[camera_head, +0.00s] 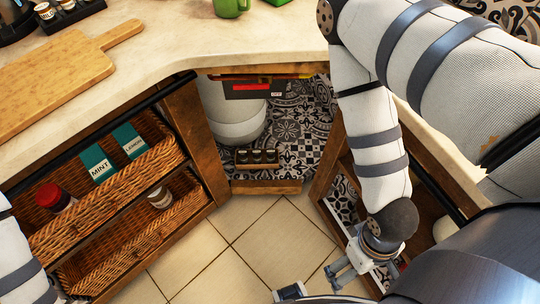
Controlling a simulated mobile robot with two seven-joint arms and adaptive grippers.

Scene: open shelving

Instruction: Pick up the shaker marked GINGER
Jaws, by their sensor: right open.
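I cannot read GINGER on any container here. Small jars (46,12) with pale labels stand in a dark rack on the counter at the upper left. A row of small dark containers (257,156) sits on a low wooden rack in the corner. A pale jar with a dark cap (160,197) lies tilted in the lower wicker basket. My right gripper (338,270) is open and empty at the lower right, over the floor and apart from all of these. My left forearm shows at the left edge; its gripper is out of view.
The upper wicker basket (110,192) holds MINT (97,163) and LEMON (129,140) boxes and a red-capped jar (55,197). A cutting board (55,82) and green mug (230,8) are on the counter. The tiled floor (230,250) is clear. Wooden shelving stands beside my right arm.

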